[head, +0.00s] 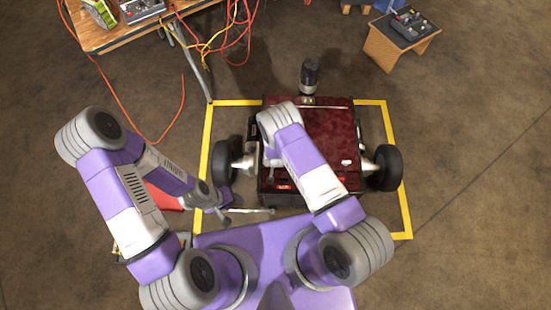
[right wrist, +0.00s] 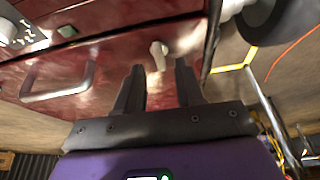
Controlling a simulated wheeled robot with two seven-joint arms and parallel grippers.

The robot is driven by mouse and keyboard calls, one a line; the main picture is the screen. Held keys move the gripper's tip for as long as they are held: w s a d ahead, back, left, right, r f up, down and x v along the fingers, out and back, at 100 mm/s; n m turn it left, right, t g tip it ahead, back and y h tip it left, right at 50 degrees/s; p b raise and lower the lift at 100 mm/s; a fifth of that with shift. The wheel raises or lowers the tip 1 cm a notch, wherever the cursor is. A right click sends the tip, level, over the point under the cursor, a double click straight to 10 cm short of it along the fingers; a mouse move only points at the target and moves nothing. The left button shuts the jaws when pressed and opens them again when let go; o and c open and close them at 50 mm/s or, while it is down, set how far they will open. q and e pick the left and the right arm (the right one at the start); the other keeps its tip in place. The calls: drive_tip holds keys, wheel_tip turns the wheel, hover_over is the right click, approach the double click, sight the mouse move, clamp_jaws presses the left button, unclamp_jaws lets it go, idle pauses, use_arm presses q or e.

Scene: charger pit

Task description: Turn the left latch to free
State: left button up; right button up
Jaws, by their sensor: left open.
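The dark red machine (head: 330,130) stands inside the yellow floor outline. In the right wrist view, its red panel (right wrist: 110,60) carries a small pale latch knob (right wrist: 159,50), near a dark wheel (right wrist: 264,22). My right gripper (right wrist: 159,66) is open, its two dark fingers apart, with the knob showing in line with the gap at the fingertips. I cannot tell whether they touch it. In the head view my right arm covers the machine's left side and hides that latch. My left gripper (head: 222,200) is open, low beside the machine's left wheel (head: 223,159).
A silver bar handle (right wrist: 58,88) is on the panel beside the knob. A dark cylinder (head: 310,75) stands at the machine's far edge. A wooden table (head: 110,38) with cables is at the back left; a small wooden stand (head: 392,48) is at the back right. Floor at right is clear.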

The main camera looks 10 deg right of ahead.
drive_tip(key=p+v, duration=0.1)
drive_tip(key=v, duration=0.4)
drive_tip(key=shift+p, duration=0.3)
drive_tip(key=s+r+g+y+p, duration=0.3)
drive_tip(key=s+r+y+p, duration=0.2)
drive_tip(key=s+r, duration=1.2)
wheel_tip(320, 180, up, 2)
drive_tip(key=shift+s+d, duration=0.25)
drive_tip(key=shift+s, duration=0.15)
